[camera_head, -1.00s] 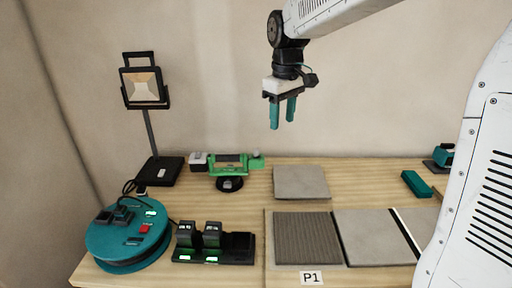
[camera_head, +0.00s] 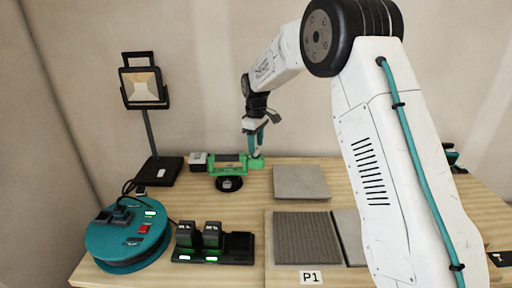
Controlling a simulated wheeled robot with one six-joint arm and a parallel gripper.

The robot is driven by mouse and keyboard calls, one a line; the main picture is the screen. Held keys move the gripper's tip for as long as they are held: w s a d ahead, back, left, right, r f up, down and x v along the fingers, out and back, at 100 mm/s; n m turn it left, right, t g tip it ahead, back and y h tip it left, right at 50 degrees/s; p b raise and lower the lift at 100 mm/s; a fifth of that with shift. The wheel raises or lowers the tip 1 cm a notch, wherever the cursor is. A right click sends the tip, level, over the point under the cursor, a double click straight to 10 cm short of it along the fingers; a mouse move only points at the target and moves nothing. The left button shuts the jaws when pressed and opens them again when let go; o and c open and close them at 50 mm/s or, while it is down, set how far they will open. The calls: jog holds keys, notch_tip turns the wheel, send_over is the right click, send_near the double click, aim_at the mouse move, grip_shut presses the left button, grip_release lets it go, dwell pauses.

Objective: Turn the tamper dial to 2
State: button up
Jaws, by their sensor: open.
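The green tamper (camera_head: 228,167) lies on the back of the table, with a white block at its left end and a black round foot (camera_head: 229,184) in front. A small knob at its right end, seen earlier, is now mostly hidden behind my fingers; I take it to be the dial, and no number on it can be read. My gripper (camera_head: 256,152) points down at that right end, its teal fingers open around or just above the knob. Whether they touch it cannot be told.
A teal cable reel (camera_head: 126,243) and a battery charger (camera_head: 212,246) stand at the front left. A work lamp (camera_head: 145,90) stands behind them. A grey tile (camera_head: 300,182) lies right of the tamper, with a ridged tile (camera_head: 306,237) in front. My arm covers the right of the table.

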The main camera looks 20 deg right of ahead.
jog(key=shift+f, duration=0.9)
jog(key=c, duration=1)
jog(key=shift+m, duration=0.3)
jog(key=m, duration=1.1)
